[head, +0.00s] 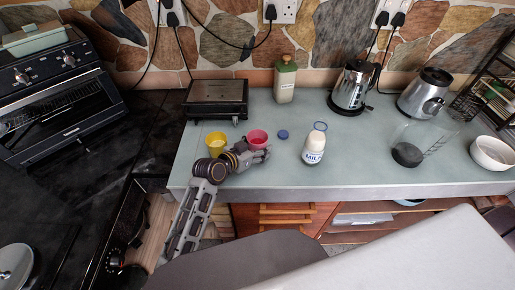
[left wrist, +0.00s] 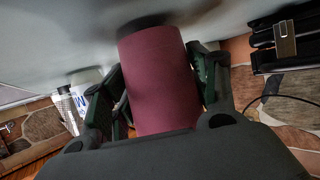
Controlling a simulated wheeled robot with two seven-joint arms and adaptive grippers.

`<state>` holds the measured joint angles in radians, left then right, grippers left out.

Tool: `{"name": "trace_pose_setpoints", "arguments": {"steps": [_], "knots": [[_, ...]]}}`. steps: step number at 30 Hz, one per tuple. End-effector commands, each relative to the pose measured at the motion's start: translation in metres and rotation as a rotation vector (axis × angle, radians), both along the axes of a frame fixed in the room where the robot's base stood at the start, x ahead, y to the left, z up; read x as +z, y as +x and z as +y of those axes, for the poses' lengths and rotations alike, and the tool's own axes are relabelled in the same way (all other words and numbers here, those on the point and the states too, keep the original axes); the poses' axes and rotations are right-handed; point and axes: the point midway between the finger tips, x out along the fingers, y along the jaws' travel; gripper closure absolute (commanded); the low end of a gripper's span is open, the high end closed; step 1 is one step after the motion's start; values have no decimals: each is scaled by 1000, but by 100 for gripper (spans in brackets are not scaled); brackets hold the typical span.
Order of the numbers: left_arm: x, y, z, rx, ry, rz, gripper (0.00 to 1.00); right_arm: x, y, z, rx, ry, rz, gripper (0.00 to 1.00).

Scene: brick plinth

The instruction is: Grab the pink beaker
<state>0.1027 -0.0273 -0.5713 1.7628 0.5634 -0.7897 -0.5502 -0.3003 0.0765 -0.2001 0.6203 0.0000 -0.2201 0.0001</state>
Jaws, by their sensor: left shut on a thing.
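The pink beaker (head: 258,138) stands on the pale glass-like counter near its front left part in the head view. In the left wrist view the beaker (left wrist: 157,80) fills the middle, between the two fingers. My left gripper (head: 256,153) reaches it from the front left, and its fingers are closed around the beaker's sides. The left gripper also shows in the left wrist view (left wrist: 158,92). The beaker seems to be still at the counter surface; I cannot tell whether it touches. My right gripper is not in view.
A yellow cup (head: 215,143) stands close left of the beaker. A blue lid (head: 283,134) and a milk bottle (head: 314,147) are to the right. A black grill-like appliance (head: 217,98) is behind. The counter (head: 370,182) is clear at front right of the bottle.

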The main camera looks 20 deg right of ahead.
Motion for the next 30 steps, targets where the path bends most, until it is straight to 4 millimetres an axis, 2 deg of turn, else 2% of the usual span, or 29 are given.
{"name": "trace_pose_setpoints", "arguments": {"steps": [30], "knots": [[69,0,0,0,-1,-4,67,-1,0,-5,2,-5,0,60]]}}
